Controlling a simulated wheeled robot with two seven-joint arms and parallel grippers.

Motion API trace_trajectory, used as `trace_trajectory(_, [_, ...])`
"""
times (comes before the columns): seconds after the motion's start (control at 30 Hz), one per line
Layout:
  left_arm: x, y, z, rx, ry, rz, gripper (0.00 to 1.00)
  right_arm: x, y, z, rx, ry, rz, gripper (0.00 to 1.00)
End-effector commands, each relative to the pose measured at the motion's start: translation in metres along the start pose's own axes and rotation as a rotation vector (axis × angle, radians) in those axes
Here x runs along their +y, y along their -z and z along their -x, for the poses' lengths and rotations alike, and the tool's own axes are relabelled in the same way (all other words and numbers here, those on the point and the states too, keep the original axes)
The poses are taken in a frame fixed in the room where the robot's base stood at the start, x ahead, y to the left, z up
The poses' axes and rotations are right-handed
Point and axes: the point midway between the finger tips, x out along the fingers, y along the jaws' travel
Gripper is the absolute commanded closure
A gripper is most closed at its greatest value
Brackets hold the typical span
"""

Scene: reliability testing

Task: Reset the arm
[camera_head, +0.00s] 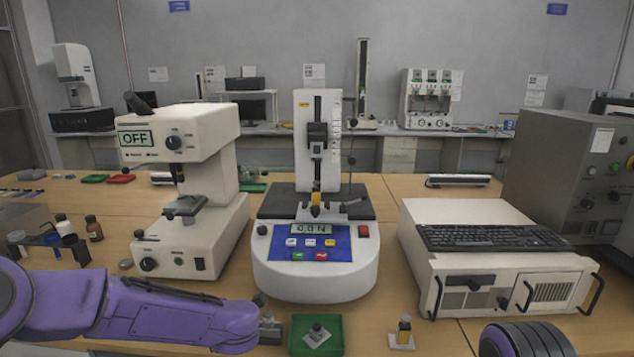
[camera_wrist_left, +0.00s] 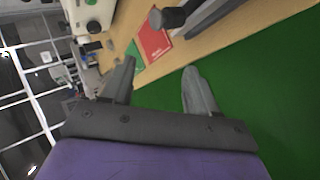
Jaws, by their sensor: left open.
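My purple left arm (camera_head: 150,312) reaches in from the left along the front of the table. Its left gripper (camera_head: 270,328) is low at the front edge of the view, just left of a green tray (camera_head: 335,333) that holds a small metal piece (camera_head: 316,335). In the left wrist view the two grey fingers of the left gripper (camera_wrist_left: 158,85) stand apart with nothing between them. A broad green surface (camera_wrist_left: 260,110) fills the right of that view. Of my right arm only a dark rounded part with purple (camera_head: 525,340) shows at the bottom right; its gripper is out of view.
A force tester (camera_head: 315,270) reading "0.0 N" stands mid-table. Left of it is a white instrument (camera_head: 190,160) showing "OFF"; right is a beige unit (camera_head: 500,265) with a keyboard (camera_head: 490,236). Small bottles (camera_head: 94,229) stand at left. A small fixture (camera_head: 402,335) sits at front.

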Motion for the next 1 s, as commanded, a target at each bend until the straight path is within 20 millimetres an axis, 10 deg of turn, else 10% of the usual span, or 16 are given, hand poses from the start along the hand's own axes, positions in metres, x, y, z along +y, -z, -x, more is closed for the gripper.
trace_trajectory(0.17, [-0.150, 0.042, -0.030, -0.164, -0.050, -0.707, 0.41, 0.000, 0.000, 0.000, 0.000, 0.000, 0.000, 0.31])
trace_trajectory(0.43, [-0.333, 0.180, 0.003, -0.438, 0.169, -1.415, 0.41, 0.000, 0.000, 0.000, 0.000, 0.000, 0.000, 0.31])
trace_trajectory(0.63, [-0.377, 0.254, 0.021, -0.448, 0.323, -1.582, 0.41, 0.000, 0.000, 0.000, 0.000, 0.000, 0.000, 0.31])
trace_trajectory(1.0, [-0.385, 0.257, 0.023, -0.454, 0.340, -1.586, 0.41, 0.000, 0.000, 0.000, 0.000, 0.000, 0.000, 0.31])
